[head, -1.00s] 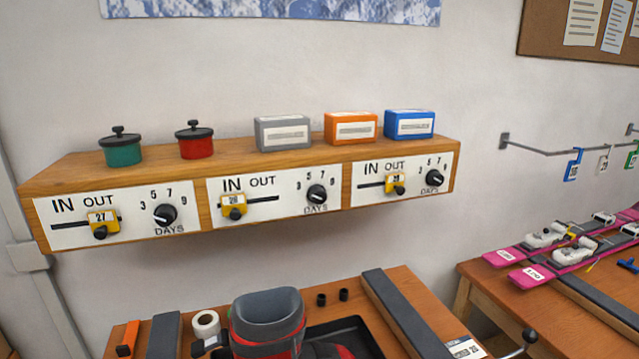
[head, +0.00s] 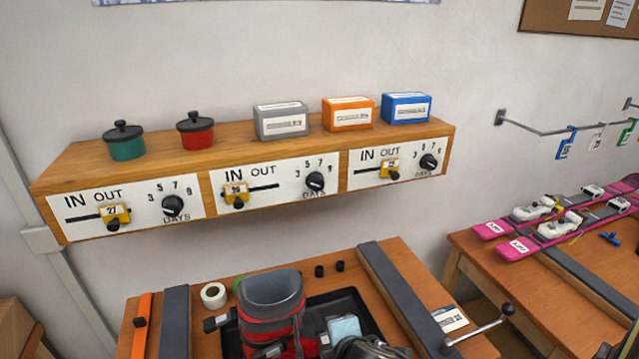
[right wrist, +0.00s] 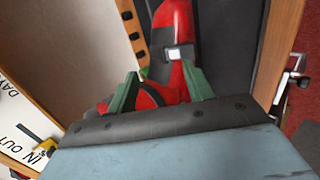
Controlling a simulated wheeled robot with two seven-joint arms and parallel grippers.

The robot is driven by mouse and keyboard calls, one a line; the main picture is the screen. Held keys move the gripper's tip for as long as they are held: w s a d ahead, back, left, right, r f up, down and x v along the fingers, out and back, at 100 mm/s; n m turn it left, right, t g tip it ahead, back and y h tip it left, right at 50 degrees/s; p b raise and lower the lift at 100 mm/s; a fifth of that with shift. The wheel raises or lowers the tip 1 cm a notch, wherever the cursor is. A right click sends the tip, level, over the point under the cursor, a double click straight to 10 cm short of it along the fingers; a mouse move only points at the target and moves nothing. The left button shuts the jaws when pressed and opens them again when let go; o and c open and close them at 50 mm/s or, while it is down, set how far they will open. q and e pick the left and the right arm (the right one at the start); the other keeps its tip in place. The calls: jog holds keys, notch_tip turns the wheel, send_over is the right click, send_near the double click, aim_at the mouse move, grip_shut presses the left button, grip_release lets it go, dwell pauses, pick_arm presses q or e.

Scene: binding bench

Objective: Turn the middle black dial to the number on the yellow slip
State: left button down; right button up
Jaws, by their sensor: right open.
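The middle black dial (head: 315,181) sits on the middle white panel (head: 262,200), with the numbers 3, 5, 7 and 9 above it and DAYS below. Its pointer is too small to read surely. A yellow slider tag (head: 236,194) with a number hangs on the IN/OUT slot left of it. No separate yellow slip can be made out. My right gripper (right wrist: 164,88) shows in the right wrist view, its green fingers apart and empty, above a red boot (right wrist: 173,30). In the head view my right arm is at the bottom centre, well below the dial. My left gripper is not in view.
The wooden shelf (head: 75,174) also carries a left dial (head: 173,205) and a right dial (head: 428,161). Pots and boxes stand on top. The bench below holds a red and grey boot (head: 271,305), a tape roll (head: 214,295) and a crank (head: 485,325). Space before the panels is clear.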

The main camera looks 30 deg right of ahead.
jog(key=w+d+r+n+t+h, duration=0.15)
jog(key=w+r+n+t, duration=0.3)
jog(key=r+n, duration=0.45)
jog(key=n+t+p, duration=0.2)
jog(key=n+t, duration=0.2)
jog(key=n, duration=0.5)
send_near(318, 187)
jog(key=p+x, duration=0.2)
jog(key=x, duration=0.7)
jog(key=shift+w+r, duration=0.1)
jog(key=shift+w, duration=0.05)
jog(key=c, duration=1)
